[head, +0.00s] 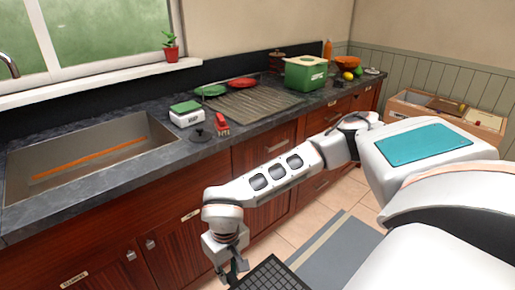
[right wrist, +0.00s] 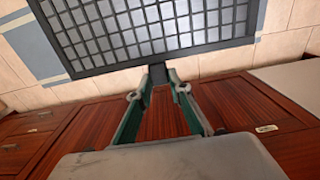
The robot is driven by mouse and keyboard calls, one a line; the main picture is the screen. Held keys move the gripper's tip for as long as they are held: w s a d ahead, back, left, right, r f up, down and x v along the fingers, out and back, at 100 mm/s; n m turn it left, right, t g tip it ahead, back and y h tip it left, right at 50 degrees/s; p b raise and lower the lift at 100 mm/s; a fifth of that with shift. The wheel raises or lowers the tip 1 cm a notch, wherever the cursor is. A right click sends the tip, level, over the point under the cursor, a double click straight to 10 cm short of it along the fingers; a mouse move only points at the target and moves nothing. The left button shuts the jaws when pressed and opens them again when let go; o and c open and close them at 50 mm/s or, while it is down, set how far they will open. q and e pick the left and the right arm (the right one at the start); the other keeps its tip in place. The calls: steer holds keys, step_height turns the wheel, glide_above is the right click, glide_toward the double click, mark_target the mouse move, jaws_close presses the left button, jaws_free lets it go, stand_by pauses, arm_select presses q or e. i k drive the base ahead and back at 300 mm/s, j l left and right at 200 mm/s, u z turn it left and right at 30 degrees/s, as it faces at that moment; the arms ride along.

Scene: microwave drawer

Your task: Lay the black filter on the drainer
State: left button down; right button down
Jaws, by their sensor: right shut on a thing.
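The black filter (head: 272,276), a flat dark grid, shows at the bottom of the head view, partly cut off by the edge. It fills the top of the right wrist view (right wrist: 150,28). My right gripper (head: 237,270) is shut on the filter's edge tab, with its fingertips (right wrist: 160,76) on either side of it. The filter is held out in front of the cabinets, below counter height. My left gripper is not in view.
The sink (head: 95,150) holds an orange strip. A red-handled brush (head: 222,125), a black stopper (head: 201,135) and a green-and-white box (head: 187,114) stand between sink and drainer. Green (head: 210,90) and red (head: 243,82) plates and a green bin (head: 305,74) stand behind the drainer.

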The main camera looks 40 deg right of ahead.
mark_target(260, 99)
steer(key=l, duration=1.25)
steer(key=k+l+u, duration=0.1)
steer(key=l, duration=1.15)
